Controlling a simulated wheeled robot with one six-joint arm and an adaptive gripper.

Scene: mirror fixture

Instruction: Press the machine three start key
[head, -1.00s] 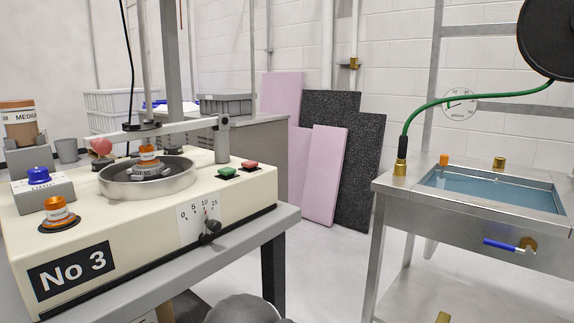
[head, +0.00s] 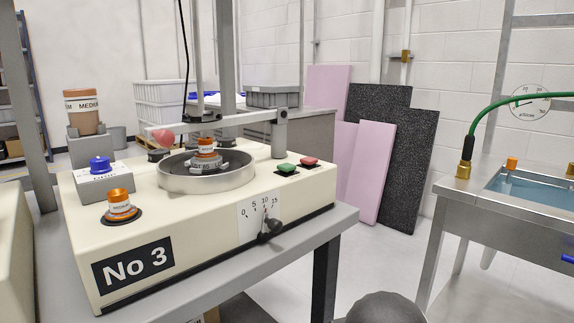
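The cream machine marked No 3 (head: 200,228) stands on a grey bench at the left of the head view. On its right rear top are a green key (head: 287,169) and a red key (head: 309,161), side by side on dark plates. The machine's round metal pan (head: 180,180) sits left of the keys, with an orange-and-white weight in it and a lever arm (head: 215,123) above. A dial scale with a black knob (head: 268,230) is on the front. A dark rounded shape at the bottom edge seems to be part of my arm. My gripper's fingers are not visible.
A metal sink table (head: 470,190) with water and a green hose (head: 510,102) stands at the right. Pink and dark panels (head: 365,175) lean on the back wall. Open floor lies between bench and sink. Another cream surface (head: 14,255) shows at the far left.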

